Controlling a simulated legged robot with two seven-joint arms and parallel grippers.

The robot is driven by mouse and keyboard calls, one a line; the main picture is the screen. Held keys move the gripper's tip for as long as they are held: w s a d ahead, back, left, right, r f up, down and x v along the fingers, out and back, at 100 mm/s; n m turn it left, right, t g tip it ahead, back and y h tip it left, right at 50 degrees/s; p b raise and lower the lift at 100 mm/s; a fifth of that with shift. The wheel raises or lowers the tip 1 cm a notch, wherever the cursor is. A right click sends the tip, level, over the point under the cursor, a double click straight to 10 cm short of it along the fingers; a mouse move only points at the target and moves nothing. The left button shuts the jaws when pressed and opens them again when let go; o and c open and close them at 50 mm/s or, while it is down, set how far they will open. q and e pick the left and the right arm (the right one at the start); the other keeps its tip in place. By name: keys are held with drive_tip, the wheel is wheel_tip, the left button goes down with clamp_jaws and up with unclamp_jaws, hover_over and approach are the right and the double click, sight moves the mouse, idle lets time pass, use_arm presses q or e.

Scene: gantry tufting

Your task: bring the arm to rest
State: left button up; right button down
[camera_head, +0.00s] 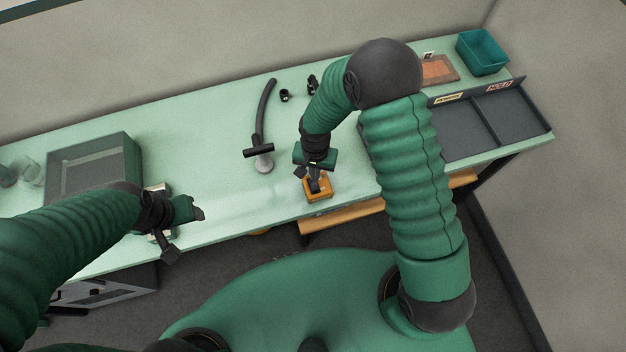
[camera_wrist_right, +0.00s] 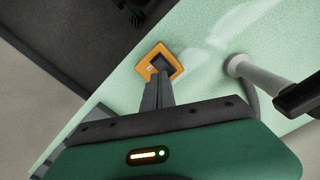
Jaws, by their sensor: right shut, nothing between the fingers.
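My right gripper (camera_head: 315,185) is over the front part of the bench, above an orange square frame (camera_head: 318,190) with a dark middle. In the right wrist view my gripper's fingers (camera_wrist_right: 158,80) are together with nothing between them, and their tips overlap the orange frame (camera_wrist_right: 178,66) in the picture. I cannot tell whether they touch it. My left gripper (camera_head: 190,225) is at the front left of the bench (camera_head: 220,140), in front of a small pale block (camera_head: 160,190). Its finger opening is not clear.
A dark hose tool with a round pale end (camera_head: 264,163) lies left of my right gripper. Small black parts (camera_head: 284,96) lie behind. A grey box (camera_head: 95,165) stands left. A divided grey tray (camera_head: 460,130) and a teal bin (camera_head: 482,52) are at the right.

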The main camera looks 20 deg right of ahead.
drive_tip(key=s+d+n+t+b, duration=0.1)
drive_tip(key=s+d+n+b, duration=0.2)
drive_tip(key=s+b, duration=0.2)
drive_tip(key=s+d+r+n+t+b, duration=0.1)
drive_tip(key=s+d+n+b, duration=0.2)
drive_tip(key=b, duration=0.8)
drive_tip(key=shift+s+t, duration=0.3)
drive_tip(key=shift+s, duration=0.6)
drive_tip(key=shift+d+r, duration=0.1)
